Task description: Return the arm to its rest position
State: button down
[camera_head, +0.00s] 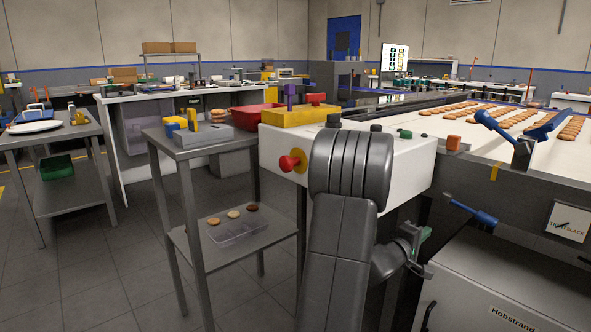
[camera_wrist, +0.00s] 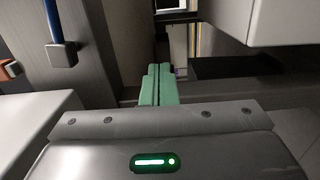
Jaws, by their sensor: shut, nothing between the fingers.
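My arm stands folded at the lower centre of the head view, in front of the white end of the conveyor (camera_head: 400,150). My gripper (camera_head: 426,233) is low at the right of the arm, beside the conveyor's side. In the wrist view, the two green fingers of my gripper (camera_wrist: 157,84) are together with nothing between them. They point into a dark gap by grey metal surfaces.
Biscuits (camera_head: 460,108) lie in rows on the conveyor. A grey trolley (camera_head: 170,143) stands left, with a clear tray (camera_head: 236,230) and three biscuits on its lower shelf. A red stop button (camera_head: 291,162) and the "Hobstrand" cabinet (camera_head: 490,290) are close to my arm.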

jog(key=shift+w+a+p, duration=0.25)
jog(key=shift+a+p, duration=0.05)
jog(key=shift+a, duration=0.35)
jog(key=shift+w+a+p, duration=0.3)
jog(key=shift+a, duration=0.35)
jog(key=shift+w+a+p, duration=0.25)
jog(key=shift+a+p, duration=0.05)
jog(key=shift+a, duration=0.35)
